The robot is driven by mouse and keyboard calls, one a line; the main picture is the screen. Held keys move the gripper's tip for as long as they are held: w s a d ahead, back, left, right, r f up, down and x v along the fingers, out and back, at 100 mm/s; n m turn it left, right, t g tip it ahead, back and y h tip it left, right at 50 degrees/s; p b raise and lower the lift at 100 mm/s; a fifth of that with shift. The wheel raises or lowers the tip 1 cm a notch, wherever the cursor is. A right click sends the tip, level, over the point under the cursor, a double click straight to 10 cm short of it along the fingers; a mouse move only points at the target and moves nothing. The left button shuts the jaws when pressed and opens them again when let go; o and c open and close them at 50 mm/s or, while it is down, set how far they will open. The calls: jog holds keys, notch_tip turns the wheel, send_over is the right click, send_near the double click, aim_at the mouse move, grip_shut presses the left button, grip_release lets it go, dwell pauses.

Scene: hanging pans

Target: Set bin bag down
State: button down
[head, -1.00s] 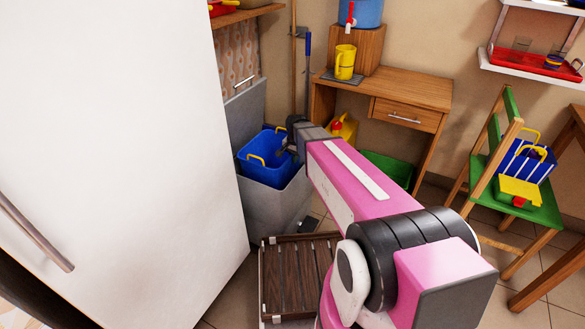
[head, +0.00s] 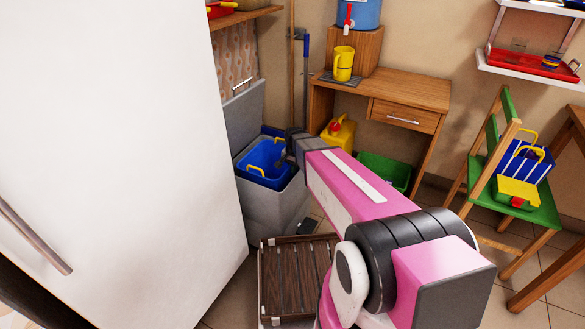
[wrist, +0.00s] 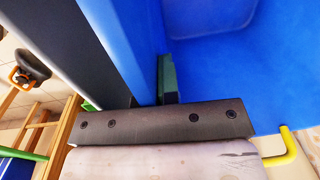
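The bin bag (head: 262,154) is a blue tub-like bag with yellow handles. In the head view it sits inside the open top of a grey bin (head: 262,207), mostly below the rim. My gripper (head: 284,157) is at the bag's right side, over the bin's right edge. In the wrist view the blue bag (wrist: 220,85) fills the upper right, with a yellow handle at lower right. My gripper (wrist: 165,80) appears shut on the bag's blue wall; one dark green finger shows inside it, the other is hidden. The bag's bottom is hidden by the bin.
The bin's grey lid (head: 244,105) stands raised behind. A white fridge-like door (head: 110,140) is close on the left. A yellow jug (head: 338,133) and green crate (head: 388,171) are right of the bin. A dark slatted crate (head: 298,278) lies in front.

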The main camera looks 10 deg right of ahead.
jog(key=shift+f, duration=0.2)
jog(key=c, duration=1.4)
grip_release()
jog(key=shift+o, duration=0.2)
jog(key=shift+r, duration=0.15)
notch_tip(320, 180, up, 13)
jog(key=s+d+f+n, duration=0.2)
jog(key=s+d+n, duration=0.1)
jog(key=s, duration=0.6)
jog(key=s+d+f+n, duration=0.2)
jog(key=s+d, duration=0.4)
jog(key=s, duration=0.3)
jog(key=shift+f+n, duration=0.2)
jog(key=shift+n, duration=0.7)
jog(key=shift+s+d, duration=0.1)
